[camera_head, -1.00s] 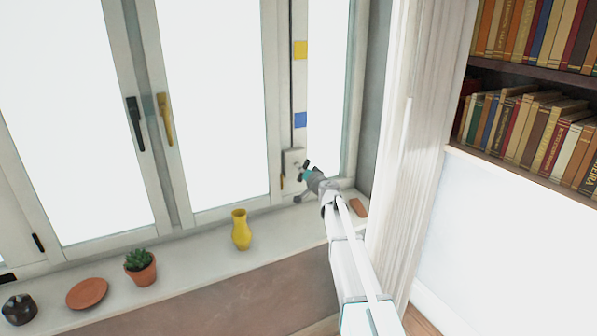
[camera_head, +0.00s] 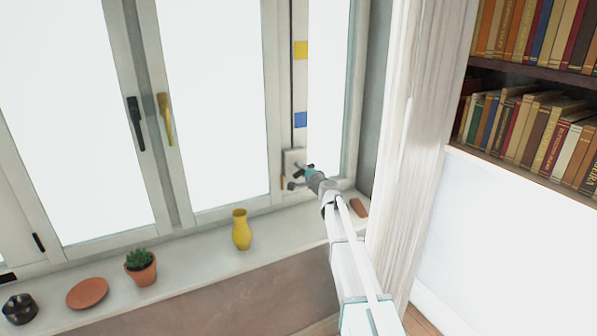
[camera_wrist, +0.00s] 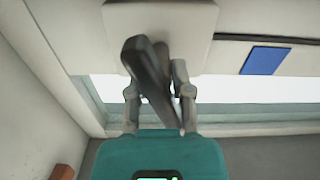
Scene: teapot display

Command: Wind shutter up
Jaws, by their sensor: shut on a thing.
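A pale winder box (camera_head: 293,158) sits low on the right window post, and its underside plate also shows at the top of the wrist view (camera_wrist: 200,22). A dark grey crank (camera_wrist: 146,68) sticks out from it. My gripper (camera_head: 301,177) is at the box, and its two fingers stand either side of the crank in the wrist view (camera_wrist: 160,92). It is shut on the crank's handle. The handle's far end is partly hidden by the crank arm. The window panes are bright, and I cannot make out a shutter edge.
A yellow marker (camera_head: 300,50) and a blue marker (camera_head: 300,120) lie along a dark strip above the box. A yellow vase (camera_head: 241,230), a potted plant (camera_head: 140,267) and a terracotta dish (camera_head: 87,293) stand on the sill. A pale wooden panel (camera_head: 415,140) rises close right of my arm.

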